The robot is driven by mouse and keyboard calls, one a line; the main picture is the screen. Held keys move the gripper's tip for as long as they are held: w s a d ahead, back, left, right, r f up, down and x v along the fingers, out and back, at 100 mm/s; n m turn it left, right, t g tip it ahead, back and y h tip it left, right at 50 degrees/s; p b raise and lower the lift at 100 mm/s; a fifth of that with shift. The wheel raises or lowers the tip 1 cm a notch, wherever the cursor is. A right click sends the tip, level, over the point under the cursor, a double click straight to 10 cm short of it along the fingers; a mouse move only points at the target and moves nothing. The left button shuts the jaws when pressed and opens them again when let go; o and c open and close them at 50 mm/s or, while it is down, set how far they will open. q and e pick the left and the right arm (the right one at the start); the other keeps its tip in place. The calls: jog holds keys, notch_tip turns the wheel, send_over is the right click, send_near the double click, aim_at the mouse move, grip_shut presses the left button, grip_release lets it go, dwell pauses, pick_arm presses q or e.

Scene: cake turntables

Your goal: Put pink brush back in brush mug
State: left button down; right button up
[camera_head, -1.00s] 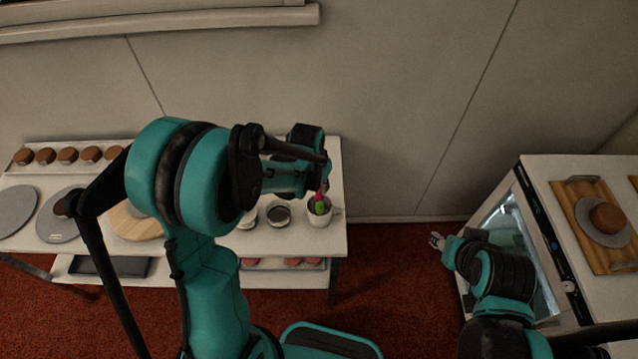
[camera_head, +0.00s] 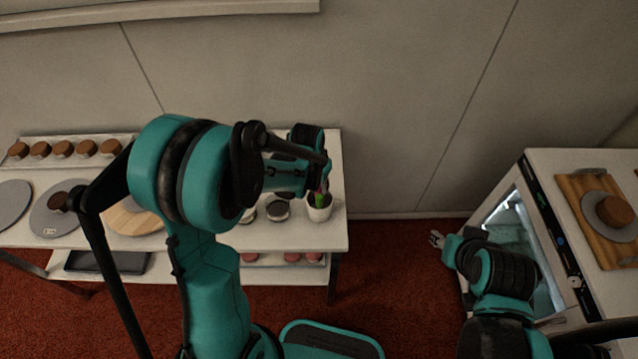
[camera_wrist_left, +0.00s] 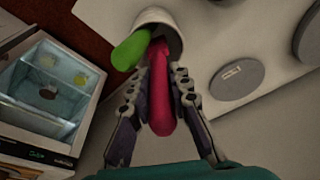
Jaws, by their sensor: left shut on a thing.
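The white brush mug (camera_head: 319,213) stands near the right end of the white table. A green brush (camera_head: 320,200) stands in it. In the left wrist view the mug (camera_wrist_left: 172,18) is at the top, with the green brush (camera_wrist_left: 130,50) leaning out over its rim. My left gripper (camera_wrist_left: 157,88) is shut on the pink brush (camera_wrist_left: 160,95), whose far end reaches into the mug's mouth. How deep it goes is hidden. In the head view my left arm covers most of the hold. My right gripper (camera_head: 437,240) is away from the mug, near the glass-fronted cabinet, too small to judge.
Two cups (camera_head: 277,210) stand left of the mug, partly behind my left arm. Round turntables (camera_head: 58,212) and a row of brown cakes (camera_head: 62,148) are farther left. The cabinet (camera_head: 540,215) stands at right. Red floor lies between table and cabinet.

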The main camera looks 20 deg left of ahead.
pick_arm(q)
jog(key=shift+s+b+x, duration=0.25)
jog(key=shift+b+x, duration=0.65)
jog(key=shift+x, duration=0.15)
jog(key=shift+f, duration=0.1)
jog(key=c, duration=1.3)
grip_release()
jog(key=p+v, duration=0.2)
jog(key=v, duration=0.1)
jog(key=w+p+v, duration=0.1)
jog(key=p+v, duration=0.2)
jog(key=w+p+v, duration=0.1)
jog(key=p+v, duration=0.1)
jog(key=v, duration=0.2)
jog(key=shift+w+d+r, duration=0.15)
jog(key=shift+d+r, duration=0.05)
jog(key=shift+r, duration=0.05)
jog(key=shift+f, duration=0.1)
